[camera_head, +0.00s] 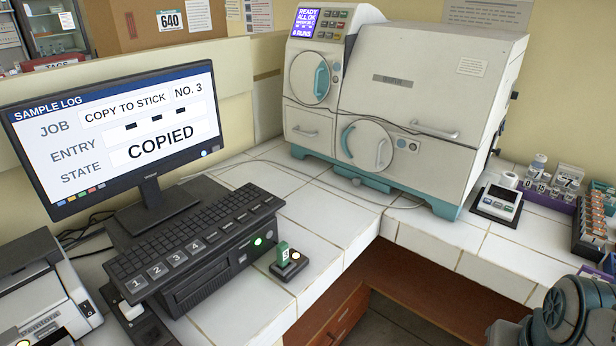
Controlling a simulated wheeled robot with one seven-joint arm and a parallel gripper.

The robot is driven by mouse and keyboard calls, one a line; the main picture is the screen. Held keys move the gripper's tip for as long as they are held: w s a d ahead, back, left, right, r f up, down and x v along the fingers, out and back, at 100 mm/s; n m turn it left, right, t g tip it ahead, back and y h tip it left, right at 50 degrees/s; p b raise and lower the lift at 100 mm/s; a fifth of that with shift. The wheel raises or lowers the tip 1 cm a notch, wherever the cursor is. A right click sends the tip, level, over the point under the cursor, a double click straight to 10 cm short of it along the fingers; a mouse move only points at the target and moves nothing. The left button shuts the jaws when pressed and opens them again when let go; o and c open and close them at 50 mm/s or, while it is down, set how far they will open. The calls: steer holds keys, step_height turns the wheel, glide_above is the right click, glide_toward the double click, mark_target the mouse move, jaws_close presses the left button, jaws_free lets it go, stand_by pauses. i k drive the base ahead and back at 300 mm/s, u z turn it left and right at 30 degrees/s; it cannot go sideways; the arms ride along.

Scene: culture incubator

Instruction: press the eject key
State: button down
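The monitor (118,133) at left reads SAMPLE LOG, JOB COPY TO STICK NO. 3, STATE COPIED. A black keyboard (190,238) lies below it on a dark computer case (215,272); large keys 1 to 4 show at its near left. No key is legibly marked eject. A green lit button (257,241) is on the case front. A green stick (283,252) stands upright in a small black dock (289,270), with a pale lit button (296,256) beside it. Teal and dark links of my arm show at the lower right, apart from all these; my gripper's fingertips are not seen.
A printer (40,290) stands at the left edge. A white analyser (405,100) fills the back. White tiles are clear right of the dock, up to the counter edge.

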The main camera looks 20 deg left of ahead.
mark_target(270, 200)
steer(key=u, duration=0.6)
steer(key=i, duration=0.9)
steer(key=u, duration=0.75)
